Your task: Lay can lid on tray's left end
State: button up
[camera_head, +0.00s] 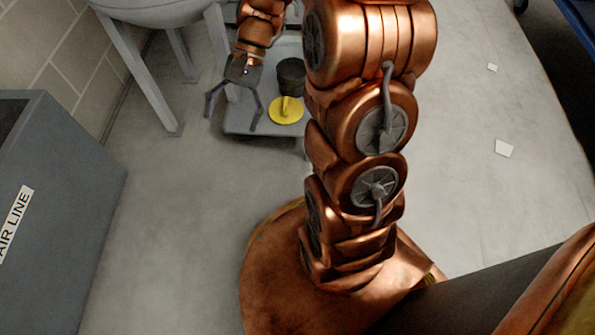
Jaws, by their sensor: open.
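A yellow round disc with a short upright grip, which looks like the can lid (289,115), shows at the top middle. It appears to lie flat at the front of a low grey tray (240,124), just in front of a dark round can (290,72). My gripper (232,118) points down with its two dark fingers spread and nothing between them. It is left of the lid and apart from it, over or in front of the tray's left end; its height is hard to tell. My arm hides the tray's right part.
A grey table with legs (148,75) stands at the top left, close to the gripper. A grey box labelled "AIR LINE" (60,190) stands at the left. Paper scraps (504,148) lie on the right floor. The floor between box and arm is clear.

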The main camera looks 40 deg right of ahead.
jog(key=s+r+n+h, duration=0.1)
jog(key=s+n+h, duration=0.3)
jog(key=s, duration=0.6)
jog(key=s+d+r+n+h, duration=0.1)
jog(key=s+n+h, duration=0.3)
jog(key=s, duration=0.6)
jog(key=shift+s+d+r+t, duration=0.25)
jog(key=shift+d+r+t, duration=0.05)
jog(key=shift+r, duration=0.1)
jog(key=shift+r, duration=0.1)
